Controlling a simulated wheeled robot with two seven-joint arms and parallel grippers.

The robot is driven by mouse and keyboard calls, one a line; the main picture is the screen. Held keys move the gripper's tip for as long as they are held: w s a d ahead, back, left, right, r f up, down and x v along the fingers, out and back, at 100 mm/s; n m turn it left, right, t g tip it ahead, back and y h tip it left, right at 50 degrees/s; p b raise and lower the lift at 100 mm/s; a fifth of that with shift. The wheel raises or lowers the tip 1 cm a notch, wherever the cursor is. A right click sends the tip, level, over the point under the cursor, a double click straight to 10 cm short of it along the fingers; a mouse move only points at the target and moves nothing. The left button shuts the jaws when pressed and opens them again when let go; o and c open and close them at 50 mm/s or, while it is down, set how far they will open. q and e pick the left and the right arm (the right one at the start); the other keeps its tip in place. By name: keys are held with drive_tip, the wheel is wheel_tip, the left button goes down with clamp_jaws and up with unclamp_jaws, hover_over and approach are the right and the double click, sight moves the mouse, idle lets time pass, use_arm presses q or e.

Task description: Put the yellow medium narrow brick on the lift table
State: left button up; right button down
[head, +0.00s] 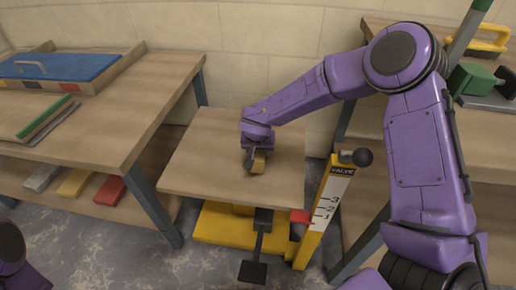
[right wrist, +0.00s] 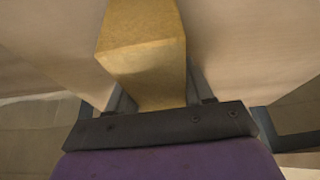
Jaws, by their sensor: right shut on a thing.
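The yellow brick (right wrist: 145,65) is between the two fingers of my right gripper (right wrist: 160,95) in the right wrist view. In the head view the brick (head: 259,163) shows as a small yellow block below my right gripper (head: 254,160), over the middle of the lift table (head: 210,180). The right gripper is shut on the brick. I cannot tell whether the brick touches the tabletop. The lift table has a wooden top and a yellow base (head: 222,222). Part of my left arm shows at the lower left edge, but its gripper is out of view.
A wooden workbench (head: 120,120) stands at the left, with a blue-lidded box (head: 60,66) on top. Grey, yellow and red bricks (head: 75,182) lie on its lower shelf. A yellow post with a numbered scale (head: 328,205) stands by the lift table's right edge. The tabletop around my gripper is clear.

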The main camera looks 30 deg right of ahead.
drive_tip(key=shift+f, duration=0.1)
drive_tip(key=shift+c, duration=1.8)
unclamp_jaws()
drive_tip(key=p+v, duration=0.4)
drive_tip(key=v, duration=0.6)
drive_tip(key=shift+s+a+r+p, duration=0.1)
drive_tip(key=shift+s+r+p, duration=0.05)
drive_tip(key=shift+r+p, duration=0.2)
